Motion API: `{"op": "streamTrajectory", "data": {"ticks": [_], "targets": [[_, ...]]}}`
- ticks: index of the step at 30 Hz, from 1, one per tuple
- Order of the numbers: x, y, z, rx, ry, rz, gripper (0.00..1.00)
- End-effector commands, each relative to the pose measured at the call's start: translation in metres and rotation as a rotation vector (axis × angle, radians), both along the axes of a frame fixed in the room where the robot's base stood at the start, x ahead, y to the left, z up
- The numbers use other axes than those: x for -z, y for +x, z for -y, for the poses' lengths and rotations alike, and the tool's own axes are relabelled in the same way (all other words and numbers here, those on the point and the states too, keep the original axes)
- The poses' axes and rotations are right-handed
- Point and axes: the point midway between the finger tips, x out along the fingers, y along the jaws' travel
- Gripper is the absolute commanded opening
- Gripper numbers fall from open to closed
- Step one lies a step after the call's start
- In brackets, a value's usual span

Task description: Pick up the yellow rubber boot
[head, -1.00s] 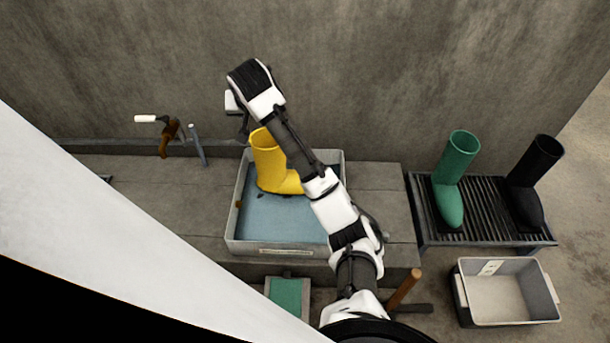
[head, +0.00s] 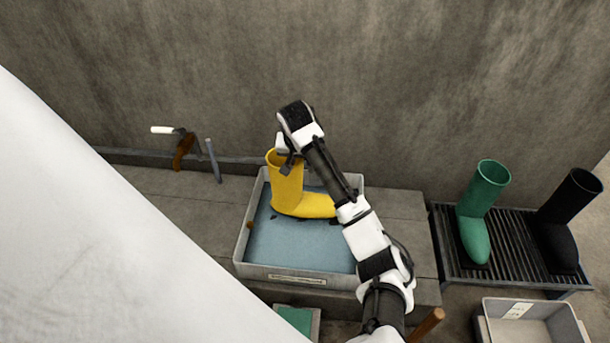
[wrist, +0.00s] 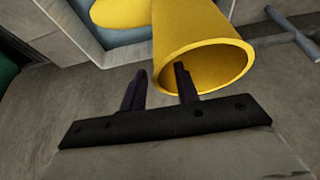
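The yellow rubber boot (head: 289,192) stands upright in the grey tray (head: 246,237), its toe pointing right in the head view. My gripper (head: 287,165) is at the top of its shaft, partly hiding the opening. In the wrist view, the boot's open top (wrist: 205,68) faces my gripper (wrist: 160,72). The two fingers are apart. One overlaps the boot's opening and the other is outside the near side of the rim. I cannot tell how deep the first finger reaches, or whether either touches the boot.
The tray has a blue bottom and sits on a stone ledge (head: 400,205) against a concrete wall. A green boot (head: 483,205) and a black boot (head: 567,215) stand on a slatted rack (head: 510,240) at right. A grey bin (head: 497,322) is below. Taps (head: 183,150) are at left.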

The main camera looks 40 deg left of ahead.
Motion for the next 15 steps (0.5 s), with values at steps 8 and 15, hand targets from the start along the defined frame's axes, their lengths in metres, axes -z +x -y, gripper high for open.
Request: {"op": "streamTrajectory", "data": {"ticks": [8, 15], "targets": [[0.039, 0.013, -0.004, 0.001, 0.000, 0.000, 0.31], [0.041, 0.014, -0.005, 0.000, 0.000, 0.000, 0.31]]}}
